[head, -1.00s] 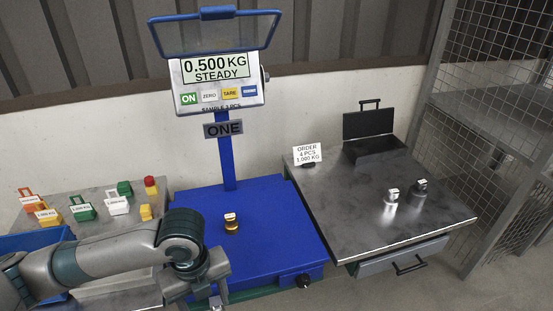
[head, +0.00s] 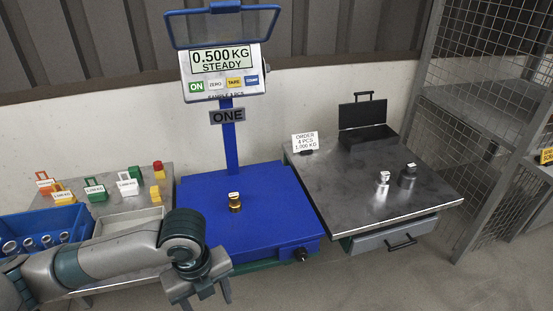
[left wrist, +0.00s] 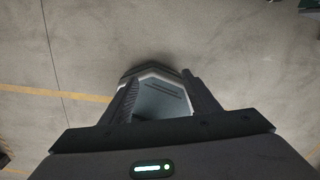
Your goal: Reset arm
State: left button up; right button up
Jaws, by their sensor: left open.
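My left gripper (head: 208,297) is in front of the blue scale platform (head: 205,222), low in the head view. Its fingers point down and stand apart with nothing between them. In the left wrist view the open fingers (left wrist: 160,95) have bare floor and a grey angular body behind them. A brass weight (head: 234,203) stands on the platform, apart from the gripper. The scale display (head: 221,60) reads 0.500 KG STEADY. My right gripper is in neither view.
A blue crate (head: 84,222) with several metal castings is at left, beside coloured tagged blocks (head: 96,190). The right steel table (head: 345,198) holds a bright metal piece (head: 382,188), a darker one (head: 408,177), an order card (head: 304,142) and an open black box (head: 366,138).

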pick_arm(q)
jog(key=w+d+f+n+t+h+p, duration=0.15)
jog(key=w+d+f+n+h, duration=0.25)
jog(key=w+d+f+n, duration=0.4)
jog(key=w+d+f+n+t+h, duration=0.1)
jog(key=w+f+n+t, duration=0.25)
jog(key=f+n, duration=0.5)
jog(key=s+a+f+n+y+p, duration=0.1)
jog(key=s+a+f+n, duration=0.2)
jog(key=f, duration=0.5)
jog(key=s+a+f+n+y, duration=0.1)
jog(key=s+a+f+n, duration=0.25)
jog(key=f, duration=0.45)
jog(key=s+a+f+n+y, duration=0.1)
jog(key=s+a+f+n, duration=0.1)
jog(key=s+f, duration=0.4)
jog(key=s+a+f+n+y, duration=0.1)
jog(key=s+a+f, duration=0.4)
jog(key=s, duration=0.8)
jog(key=shift+s+f+n+p, duration=0.3)
jog(key=shift+f+n+p, duration=0.25)
jog(key=shift+f, duration=0.4)
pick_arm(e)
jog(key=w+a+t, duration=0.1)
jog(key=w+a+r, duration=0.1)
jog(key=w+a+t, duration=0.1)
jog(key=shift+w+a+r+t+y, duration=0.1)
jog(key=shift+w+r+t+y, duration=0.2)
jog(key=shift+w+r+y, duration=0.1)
